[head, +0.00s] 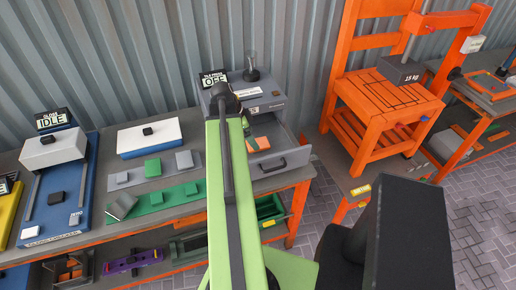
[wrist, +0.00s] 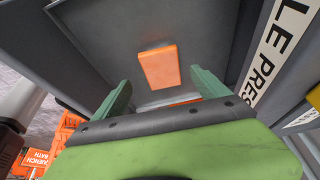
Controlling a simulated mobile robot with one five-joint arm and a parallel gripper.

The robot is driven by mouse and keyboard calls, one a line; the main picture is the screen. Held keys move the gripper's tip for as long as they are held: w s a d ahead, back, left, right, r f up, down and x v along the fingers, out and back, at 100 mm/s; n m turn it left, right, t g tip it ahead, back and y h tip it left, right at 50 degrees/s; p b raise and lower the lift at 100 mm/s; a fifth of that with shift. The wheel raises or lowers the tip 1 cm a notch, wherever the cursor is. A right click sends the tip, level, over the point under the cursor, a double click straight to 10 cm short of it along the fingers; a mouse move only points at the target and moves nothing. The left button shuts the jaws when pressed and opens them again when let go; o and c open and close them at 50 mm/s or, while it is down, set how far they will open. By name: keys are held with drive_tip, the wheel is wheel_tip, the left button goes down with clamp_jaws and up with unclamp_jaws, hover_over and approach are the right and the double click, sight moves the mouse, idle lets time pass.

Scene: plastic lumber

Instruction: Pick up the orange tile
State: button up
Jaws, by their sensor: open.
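The orange tile (wrist: 159,68) lies flat on the floor of the open grey drawer (wrist: 215,45) in the wrist view. In the head view an orange patch (head: 261,143) shows inside the same drawer (head: 293,161), just right of my arm. My gripper (wrist: 159,80) is open, with one green finger on each side below the tile in the picture. Nothing is held between the fingers. A second orange piece (wrist: 177,101) shows partly behind the dark edge of my gripper. In the head view my arm hides part of the drawer, and the fingers are not clear there.
The drawer belongs to a grey machine (head: 265,98) with an OFF sign (head: 214,79). The drawer walls stand close around my gripper. Left on the bench are a grey strip (head: 130,178) and a green strip (head: 150,201) with small tiles. An orange stand (head: 385,110) stands to the right.

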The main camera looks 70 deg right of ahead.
drive_tip(key=b+x, duration=0.1)
drive_tip(key=x, duration=0.1)
drive_tip(key=b+x, duration=0.2)
drive_tip(key=shift+s+d+f, duration=0.15)
drive_tip(key=shift+d+f, duration=0.05)
drive_tip(key=shift+d, duration=0.1)
drive_tip(key=shift+r, duration=0.2)
drive_tip(key=c, duration=1.5)
wheel_tip(320, 180, up, 5)
drive_tip(key=p, duration=0.5)
drive_tip(key=shift+f, duration=0.15)
drive_tip(key=s+r+p, duration=0.6)
drive_tip(key=s, duration=0.5)
drive_tip(key=shift+s+a+r, duration=0.15)
drive_tip(key=shift+s+a, duration=0.15)
drive_tip(key=shift+s, duration=0.05)
